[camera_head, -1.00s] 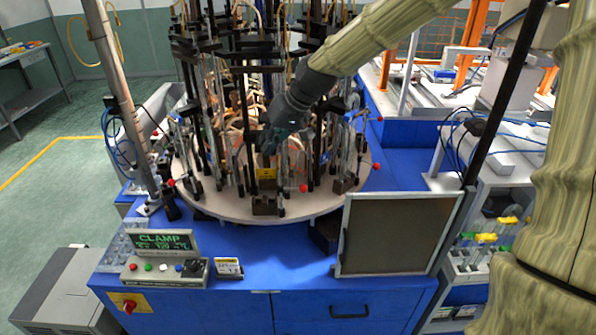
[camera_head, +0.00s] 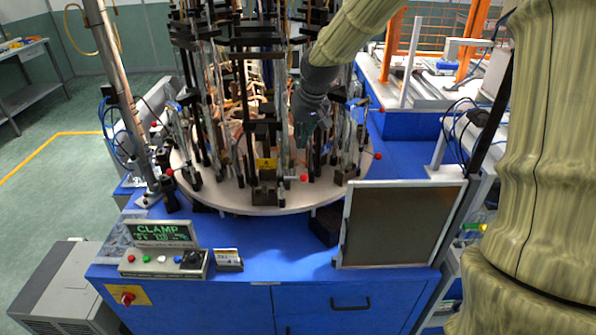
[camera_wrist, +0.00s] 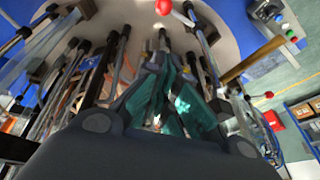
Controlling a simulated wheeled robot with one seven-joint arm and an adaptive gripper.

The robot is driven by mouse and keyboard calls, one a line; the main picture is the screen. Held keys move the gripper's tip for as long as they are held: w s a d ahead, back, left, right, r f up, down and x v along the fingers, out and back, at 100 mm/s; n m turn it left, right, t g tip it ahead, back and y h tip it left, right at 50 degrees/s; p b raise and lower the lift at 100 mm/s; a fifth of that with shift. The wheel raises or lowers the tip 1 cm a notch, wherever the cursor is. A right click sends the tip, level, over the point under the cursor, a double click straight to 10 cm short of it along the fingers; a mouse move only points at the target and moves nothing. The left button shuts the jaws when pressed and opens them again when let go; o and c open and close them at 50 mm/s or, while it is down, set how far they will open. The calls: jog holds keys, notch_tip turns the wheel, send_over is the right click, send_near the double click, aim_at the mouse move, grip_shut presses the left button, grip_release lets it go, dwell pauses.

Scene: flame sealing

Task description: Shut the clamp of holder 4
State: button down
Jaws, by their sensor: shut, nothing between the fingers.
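A round pale turntable (camera_head: 228,198) carries several upright holders with dark clamps and red-tipped levers. The front holder has a dark block (camera_head: 264,196) and a yellow label (camera_head: 266,164); I cannot read which holder is number 4. A red knob (camera_head: 303,178) sticks out just right of this block. My gripper (camera_head: 304,140) points down among the rods, above this knob and right of the label. In the wrist view my gripper (camera_wrist: 180,108) shows teal finger pads close together, with nothing held. A red knob (camera_wrist: 163,7) lies beyond the fingertips there. The clamp jaws are hidden among rods.
Rods crowd both sides of my gripper. More red knobs sit at the right (camera_head: 378,156) and left (camera_head: 170,172) of the turntable. A control box (camera_head: 165,265) with a display reading CLAMP and a dark framed panel (camera_head: 400,225) stand on the blue bench (camera_head: 275,260).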

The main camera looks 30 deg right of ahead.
jog(key=shift+w+d+f+m+h+b, duration=0.35)
jog(key=shift+w+f+h+b, duration=0.15)
jog(key=shift+w+f+h, duration=0.2)
jog(key=shift+f, duration=0.15)
notch_tip(320, 180, down, 9)
jog(key=p, duration=0.5)
jog(key=shift+s+a+r, duration=0.2)
jog(key=shift+s, duration=0.25)
dwell(0.4)
